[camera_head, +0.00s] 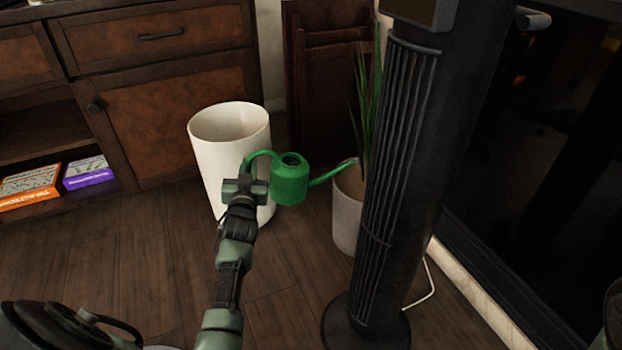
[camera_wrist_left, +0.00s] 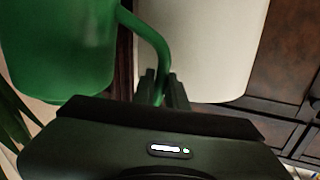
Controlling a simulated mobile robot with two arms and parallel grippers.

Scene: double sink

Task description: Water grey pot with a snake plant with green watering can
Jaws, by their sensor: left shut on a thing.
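The green watering can (camera_head: 290,181) is held in the air by my left gripper (camera_head: 246,178), which is shut on its handle. In the left wrist view the can (camera_wrist_left: 60,50) fills the upper left, and the gripper (camera_wrist_left: 162,88) closes around the handle. The can's spout points right, its tip at the rim of the grey pot (camera_head: 347,212) in the head view. The snake plant (camera_head: 368,100) stands in that pot with long upright green leaves. A black tower partly hides the pot and plant. Whether water flows cannot be told. My right gripper does not show.
A tall white bin (camera_head: 229,140) stands just behind and left of my left gripper. The black tower fan (camera_head: 395,170) stands on a round base right of the pot, with a white cable beside it. A wooden cabinet (camera_head: 160,90) lines the back left.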

